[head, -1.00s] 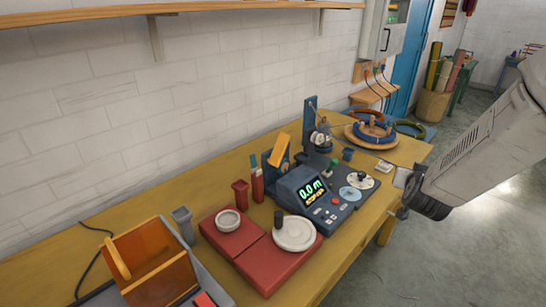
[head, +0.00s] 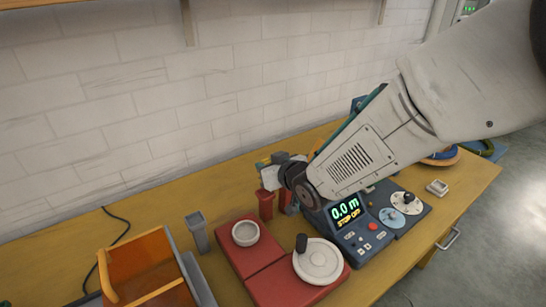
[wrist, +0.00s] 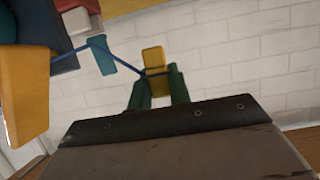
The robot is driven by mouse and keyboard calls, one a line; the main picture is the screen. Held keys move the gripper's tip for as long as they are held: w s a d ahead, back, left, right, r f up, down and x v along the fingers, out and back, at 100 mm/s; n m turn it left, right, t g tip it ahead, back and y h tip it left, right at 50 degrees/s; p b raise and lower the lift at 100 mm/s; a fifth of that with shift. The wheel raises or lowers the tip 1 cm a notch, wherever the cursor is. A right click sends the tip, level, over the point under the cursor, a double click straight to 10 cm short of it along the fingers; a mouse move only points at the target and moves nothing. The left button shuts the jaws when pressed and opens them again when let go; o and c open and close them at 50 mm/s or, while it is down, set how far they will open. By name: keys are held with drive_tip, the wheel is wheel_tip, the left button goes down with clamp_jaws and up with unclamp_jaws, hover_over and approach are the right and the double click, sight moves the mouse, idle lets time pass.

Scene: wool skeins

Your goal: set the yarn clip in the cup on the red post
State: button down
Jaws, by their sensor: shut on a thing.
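My gripper (wrist: 156,80) has green fingers shut on a small yellow block, the yarn clip (wrist: 153,58), in the wrist view. A blue strand runs from the clip to a teal piece (wrist: 103,55) at its left. In the head view my gripper (head: 268,172) is at the wall side of the console, close to the red post (head: 265,204) and apparently above it. The post has a wide cup-like top, partly hidden by my gripper. I cannot tell the gap between clip and cup.
A grey post (head: 198,234) stands left of the red one, beside an orange bin (head: 148,268). A red base (head: 262,255) carries a white bowl (head: 245,233) and a white disc with a dark knob (head: 318,262). A console (head: 345,212) is at the right. The wall is close behind.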

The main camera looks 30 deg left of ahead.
drive_tip(key=shift+s+a+f, duration=0.1)
drive_tip(key=shift+s+a, duration=0.1)
drive_tip(key=shift+a, duration=0.2)
drive_tip(key=shift+f, duration=0.2)
drive_tip(key=shift+w+f, duration=0.1)
drive_tip(key=shift+f, duration=2.8)
drive_tip(key=shift+d, duration=0.25)
drive_tip(key=c, duration=1.2)
unclamp_jaws()
drive_tip(key=shift+r, duration=0.1)
